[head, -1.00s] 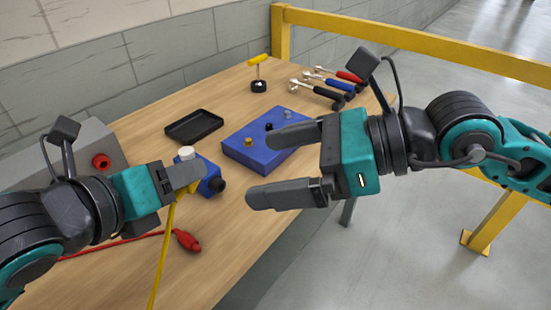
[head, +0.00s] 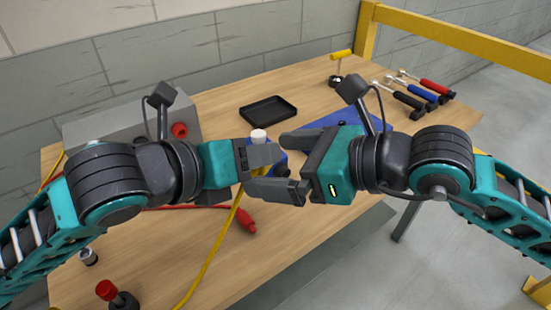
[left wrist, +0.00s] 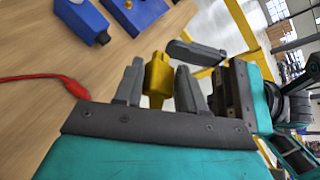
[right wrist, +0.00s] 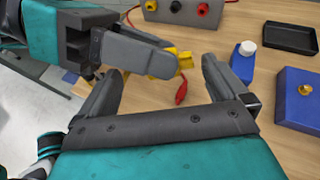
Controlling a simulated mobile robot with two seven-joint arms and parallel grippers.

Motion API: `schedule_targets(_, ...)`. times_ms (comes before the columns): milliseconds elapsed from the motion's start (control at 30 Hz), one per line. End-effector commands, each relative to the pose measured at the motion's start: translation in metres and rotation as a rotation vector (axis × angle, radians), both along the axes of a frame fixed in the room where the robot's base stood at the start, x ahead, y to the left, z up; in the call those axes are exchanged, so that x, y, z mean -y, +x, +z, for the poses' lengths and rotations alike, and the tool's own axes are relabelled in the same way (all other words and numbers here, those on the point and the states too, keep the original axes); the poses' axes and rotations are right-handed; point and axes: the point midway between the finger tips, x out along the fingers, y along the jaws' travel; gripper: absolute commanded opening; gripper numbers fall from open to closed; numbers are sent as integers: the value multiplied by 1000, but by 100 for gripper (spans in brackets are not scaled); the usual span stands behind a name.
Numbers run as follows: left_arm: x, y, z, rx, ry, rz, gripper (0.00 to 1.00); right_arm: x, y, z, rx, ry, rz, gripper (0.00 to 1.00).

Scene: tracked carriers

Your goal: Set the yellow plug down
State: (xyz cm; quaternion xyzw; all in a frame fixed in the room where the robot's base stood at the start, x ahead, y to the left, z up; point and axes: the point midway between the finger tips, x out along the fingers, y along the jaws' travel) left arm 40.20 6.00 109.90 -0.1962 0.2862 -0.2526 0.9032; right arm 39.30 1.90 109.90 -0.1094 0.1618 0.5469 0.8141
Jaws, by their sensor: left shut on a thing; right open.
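The yellow plug (left wrist: 157,76) is between the fingers of my left gripper (left wrist: 158,88), which is shut on it. In the right wrist view the plug (right wrist: 183,60) pokes out past the left gripper's fingertips. In the head view the fingers mostly hide it, and its yellow cable (head: 212,252) hangs down from the left gripper (head: 268,157). My right gripper (head: 282,165) is open, facing the left one, with its fingers on either side of the left fingertips. In the right wrist view the plug's end lies between the right fingers (right wrist: 165,72); I cannot tell whether they touch it.
A red plug (head: 243,222) on its cable lies on the wooden table. A grey box (head: 115,118) with coloured sockets stands at the left.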

Motion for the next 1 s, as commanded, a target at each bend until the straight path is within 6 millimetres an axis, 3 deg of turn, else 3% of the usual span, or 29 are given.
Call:
schedule_targets(433,0,0,0,1,-1,0,11,-10,4,-4,1,0,0,100)
schedule_targets(933,0,0,0,1,0,0,11,-9,3,-4,0,0,1,52)
schedule_targets(967,0,0,0,1,0,0,43,-9,3,-4,1,1,1,52)
schedule_targets(1000,0,0,0,1,0,0,46,-9,3,-4,1,1,1,52)
